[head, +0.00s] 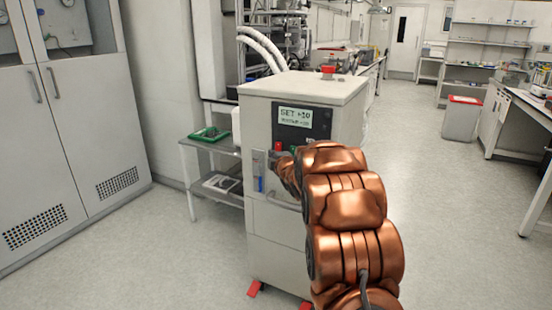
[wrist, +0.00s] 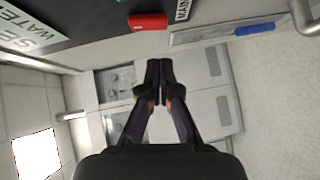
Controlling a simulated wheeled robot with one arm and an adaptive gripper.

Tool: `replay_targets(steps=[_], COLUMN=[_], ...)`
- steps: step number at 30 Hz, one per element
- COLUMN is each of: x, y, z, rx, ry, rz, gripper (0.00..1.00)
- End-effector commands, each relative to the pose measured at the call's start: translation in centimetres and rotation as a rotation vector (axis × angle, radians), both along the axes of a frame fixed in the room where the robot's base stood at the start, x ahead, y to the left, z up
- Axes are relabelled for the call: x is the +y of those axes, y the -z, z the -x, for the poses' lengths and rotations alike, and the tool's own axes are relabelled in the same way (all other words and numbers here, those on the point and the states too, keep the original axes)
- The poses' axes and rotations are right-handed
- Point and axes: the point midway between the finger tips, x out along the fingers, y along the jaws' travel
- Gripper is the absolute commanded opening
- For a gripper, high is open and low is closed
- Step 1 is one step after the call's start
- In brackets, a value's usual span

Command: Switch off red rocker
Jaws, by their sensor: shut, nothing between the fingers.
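The red rocker (head: 278,146) is on the front of the pale grey cabinet (head: 275,250), at the lower left of its dark control panel (head: 301,125). In the wrist view the red rocker (wrist: 148,22) shows near the top, beside a label reading MAIN. My gripper (wrist: 159,62) is shut and empty, with its fingertips just below the rocker in that picture. A gap shows between them there; the depth is hard to judge. In the head view my copper-coloured arm reaches the cabinet front, and my gripper (head: 275,157) is small and partly hidden near the rocker.
A lit display (head: 295,116) sits above the rocker. A sight strip with a blue part (head: 261,184) is below left; a curved handle (wrist: 305,18) is near it. A red knob (head: 328,71) tops the cabinet. A side table (head: 213,152) stands left. Floor is open right.

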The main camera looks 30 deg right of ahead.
Motion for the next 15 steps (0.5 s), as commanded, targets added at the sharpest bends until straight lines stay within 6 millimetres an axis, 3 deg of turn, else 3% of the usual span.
replay_targets(steps=[6, 15], x=[-2.1, -3.1], y=[0.3, 0.6], z=[-1.1, -1.6], rx=[-0.001, 0.001], ry=[0.002, 0.003], rz=[-0.001, -0.002], gripper=[0.00, 0.00])
